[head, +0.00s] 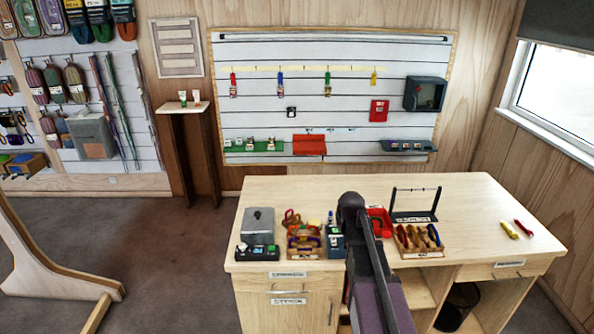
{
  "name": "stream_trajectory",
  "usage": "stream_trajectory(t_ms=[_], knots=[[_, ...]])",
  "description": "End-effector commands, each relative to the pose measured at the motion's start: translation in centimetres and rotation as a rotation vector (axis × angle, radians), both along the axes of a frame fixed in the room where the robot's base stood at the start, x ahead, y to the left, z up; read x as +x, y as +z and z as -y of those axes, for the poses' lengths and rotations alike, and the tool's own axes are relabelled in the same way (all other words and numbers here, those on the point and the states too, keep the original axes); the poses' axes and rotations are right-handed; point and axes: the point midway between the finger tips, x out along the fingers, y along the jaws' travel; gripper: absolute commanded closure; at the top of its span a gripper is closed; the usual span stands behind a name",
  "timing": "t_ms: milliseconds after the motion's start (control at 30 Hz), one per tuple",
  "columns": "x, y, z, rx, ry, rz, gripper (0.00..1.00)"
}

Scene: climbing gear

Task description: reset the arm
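My arm (372,270) rises from the bottom edge of the head view, in front of the wooden desk (470,200). Its dark link runs up to a rounded black joint (351,203) over the desk's left-middle part. My gripper's fingers do not show, so I cannot see whether they hold anything. The arm hides part of the desk front and some of the items behind it.
On the desk are a grey box (258,222), an orange-brown organizer (304,240), a red tray (379,222), a carabiner rack (419,241) and a black stand (415,205). Yellow (509,230) and red (523,228) items lie right. The desk's right-middle is clear.

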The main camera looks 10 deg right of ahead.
Motion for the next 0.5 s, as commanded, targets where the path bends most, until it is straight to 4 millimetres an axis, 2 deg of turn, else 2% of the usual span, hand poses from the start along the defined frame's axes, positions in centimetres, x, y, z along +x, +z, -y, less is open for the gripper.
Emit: stream_trajectory(t_ms=[167,267,367,500], knots=[[-1.8,-1.1,-1.5,0.006,0.014,-0.036,1.0],[-4.1,-2.4,-3.2,0.014,0.031,-0.086,1.0],[-7.3,-3.9,-5.4,0.023,0.054,-0.154,1.0],[-12.7,-6.2,-8.7,0.033,0.092,-0.268,1.0]])
